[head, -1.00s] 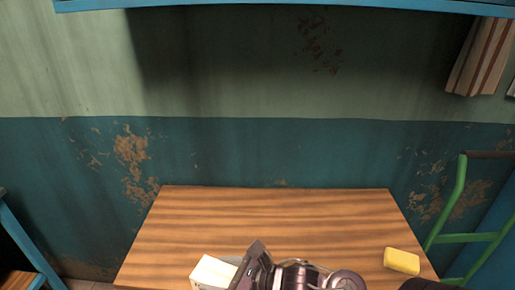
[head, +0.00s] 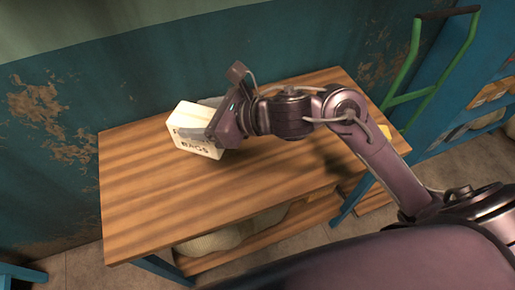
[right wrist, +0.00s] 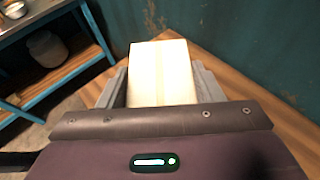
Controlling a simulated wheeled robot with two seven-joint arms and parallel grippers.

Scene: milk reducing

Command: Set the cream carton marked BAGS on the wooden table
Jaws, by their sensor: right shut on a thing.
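The cream carton (head: 188,117) has BAGS in dark letters on its lower side. In the head view it is over the left, rear part of the wooden table (head: 150,200). My right gripper (head: 204,121) is shut on the carton, with its fingers along the carton's sides. In the right wrist view the carton (right wrist: 162,72) sits between the two grey fingers, with table wood beyond it. I cannot tell whether its underside touches the tabletop. My left gripper is not in view.
A yellow block (head: 386,131) lies at the table's right end, partly behind my arm. A green-framed trolley (head: 410,95) stands to the right. A pale sack (head: 225,232) is on the lower shelf. The table's front and left areas are clear.

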